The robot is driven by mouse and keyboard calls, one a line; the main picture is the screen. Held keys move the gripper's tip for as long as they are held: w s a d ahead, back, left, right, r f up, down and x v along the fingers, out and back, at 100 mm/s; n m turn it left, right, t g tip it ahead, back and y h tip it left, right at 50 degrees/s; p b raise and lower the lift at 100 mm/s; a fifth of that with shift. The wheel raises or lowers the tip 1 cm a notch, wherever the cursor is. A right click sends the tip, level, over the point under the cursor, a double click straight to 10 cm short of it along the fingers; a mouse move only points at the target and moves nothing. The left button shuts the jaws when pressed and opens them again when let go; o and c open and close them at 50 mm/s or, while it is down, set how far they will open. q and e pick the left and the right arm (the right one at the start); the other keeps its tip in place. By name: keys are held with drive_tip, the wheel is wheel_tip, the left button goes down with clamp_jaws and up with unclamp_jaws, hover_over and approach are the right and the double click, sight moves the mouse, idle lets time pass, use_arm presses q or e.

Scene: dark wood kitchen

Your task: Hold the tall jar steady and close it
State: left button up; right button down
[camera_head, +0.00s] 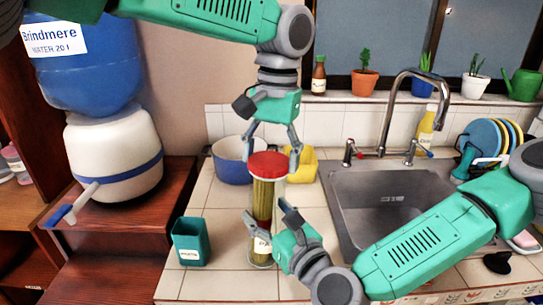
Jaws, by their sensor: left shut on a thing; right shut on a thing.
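The tall jar (262,205) is a narrow clear cylinder with yellowish and dark contents, upright on the tiled counter. A red lid (268,165) sits on its top. My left gripper (271,169) comes from above and is shut on the red lid, a finger on either side. My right gripper (264,215) comes from the lower right and is shut on the jar's body, below the lid. Part of the jar's lower side and its label are hidden behind the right gripper. Whether the lid is fully seated, I cannot tell.
A blue pot (231,163) and a yellow container (301,166) stand behind the jar. A teal cup (190,241) stands to its left. The sink (385,205) with its faucet (394,110) lies to the right. A water dispenser (113,155) stands at left. Front counter tiles are clear.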

use_arm(q)
drive_tip(key=shift+d+m, duration=0.1)
drive_tip(key=shift+m, duration=0.4)
drive_tip(key=o, duration=1.3)
drive_tip(key=shift+c, duration=0.2)
drive_tip(key=shift+d+r, duration=0.15)
drive_tip(key=shift+r, duration=2.15)
drive_tip(key=shift+w, duration=0.1)
drive_tip(key=o, duration=0.4)
